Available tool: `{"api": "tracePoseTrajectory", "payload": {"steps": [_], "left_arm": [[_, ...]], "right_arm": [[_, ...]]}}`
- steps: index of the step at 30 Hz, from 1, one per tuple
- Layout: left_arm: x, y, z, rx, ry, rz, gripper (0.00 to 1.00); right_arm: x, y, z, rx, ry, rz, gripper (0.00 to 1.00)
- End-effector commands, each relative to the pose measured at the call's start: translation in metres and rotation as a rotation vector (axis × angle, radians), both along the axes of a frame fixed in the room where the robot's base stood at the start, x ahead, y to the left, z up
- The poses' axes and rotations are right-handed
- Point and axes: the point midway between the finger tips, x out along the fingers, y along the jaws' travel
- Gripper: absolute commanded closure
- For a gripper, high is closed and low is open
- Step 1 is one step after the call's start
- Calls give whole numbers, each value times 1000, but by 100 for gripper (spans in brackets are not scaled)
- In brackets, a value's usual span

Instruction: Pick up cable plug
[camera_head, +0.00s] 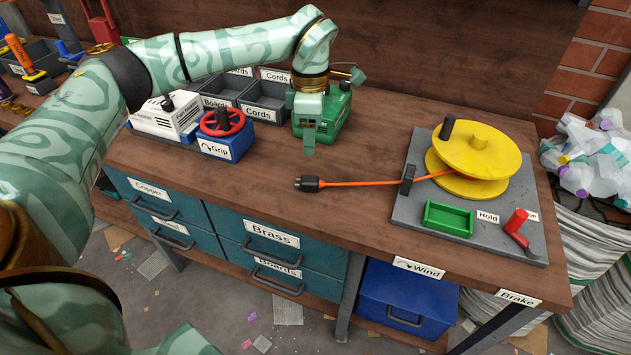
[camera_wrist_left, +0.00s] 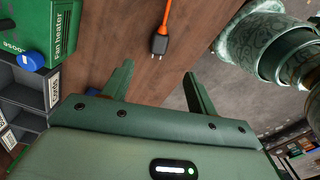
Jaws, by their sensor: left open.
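The cable plug (camera_head: 307,184) is dark, on the end of an orange cable (camera_head: 365,183), and lies on the wooden bench. The cable runs through a dark guide to a yellow reel (camera_head: 478,155). My left gripper (camera_head: 325,112) is above the bench, behind the plug, near a green box. In the left wrist view my left gripper (camera_wrist_left: 158,72) is open with nothing between its fingers. The plug (camera_wrist_left: 159,44) shows there beyond the fingertips, apart from them, with its prongs toward the gripper. My right gripper is not in view.
The green fan heater box (camera_wrist_left: 22,38) stands beside the gripper. A blue Grip block with a red handwheel (camera_head: 222,121) and grey bins (camera_head: 263,101) are to the left. The reel's grey plate (camera_head: 420,205) is to the right. Bench around the plug is clear.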

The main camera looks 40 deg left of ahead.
Motion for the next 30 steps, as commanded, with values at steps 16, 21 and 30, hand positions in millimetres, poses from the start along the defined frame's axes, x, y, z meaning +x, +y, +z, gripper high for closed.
{"api": "tracePoseTrajectory", "payload": {"steps": [16, 21, 30], "left_arm": [[0, 1, -85, -2, 3, 0, 42], [-1, 3, -116, -2, 7, 2, 42], [-1, 3, -123, -2, -1, 1, 42]], "right_arm": [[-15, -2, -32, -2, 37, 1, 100], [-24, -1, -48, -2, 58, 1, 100], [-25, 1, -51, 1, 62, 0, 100]]}}
